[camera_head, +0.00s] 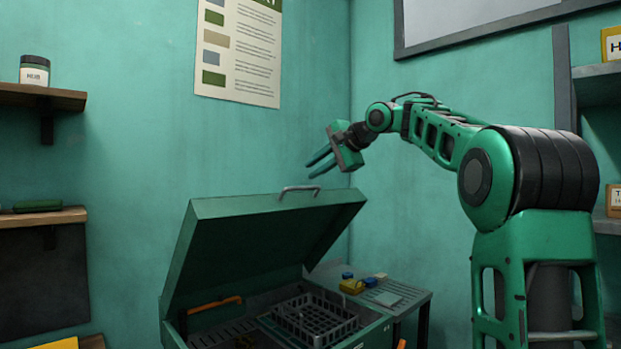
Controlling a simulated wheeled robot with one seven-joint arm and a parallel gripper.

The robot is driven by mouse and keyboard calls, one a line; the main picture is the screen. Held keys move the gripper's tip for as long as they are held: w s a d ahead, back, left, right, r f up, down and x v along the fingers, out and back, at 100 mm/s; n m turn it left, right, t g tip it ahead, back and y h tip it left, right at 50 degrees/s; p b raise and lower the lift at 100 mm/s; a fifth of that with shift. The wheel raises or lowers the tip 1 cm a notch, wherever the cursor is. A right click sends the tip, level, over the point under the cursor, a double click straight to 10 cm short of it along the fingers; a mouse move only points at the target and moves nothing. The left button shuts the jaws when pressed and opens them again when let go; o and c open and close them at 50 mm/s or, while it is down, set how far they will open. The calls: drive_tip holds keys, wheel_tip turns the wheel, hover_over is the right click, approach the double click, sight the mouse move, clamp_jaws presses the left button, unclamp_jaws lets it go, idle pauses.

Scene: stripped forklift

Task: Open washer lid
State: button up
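The green parts washer (380,335) stands at the bottom centre. Its lid (255,238) is raised and tilted back, with a grey bar handle (300,189) on its upper edge. The inside of the washer shows below the lid. My gripper (317,163) is above the handle and a little to its right, apart from it. Its two fingers point left with a gap between them, and nothing shows between them.
A grey wire basket (315,318) and an orange-handled tool (214,304) are in the washer. A side table (412,298) at its right holds small blue and yellow items. Wall shelves (42,97) stand at left. Free air surrounds my gripper.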

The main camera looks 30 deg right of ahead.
drive_tip(key=shift+s+d+r, duration=0.1)
drive_tip(key=shift+s+r, duration=0.35)
drive_tip(key=shift+r, duration=0.3)
drive_tip(key=shift+s+d+r, duration=0.15)
drive_tip(key=shift+s+r, duration=0.25)
drive_tip(key=shift+r, duration=0.35)
drive_tip(key=shift+s+d+r, duration=0.1)
drive_tip(key=shift+s+r, duration=0.35)
drive_tip(key=shift+r, duration=0.3)
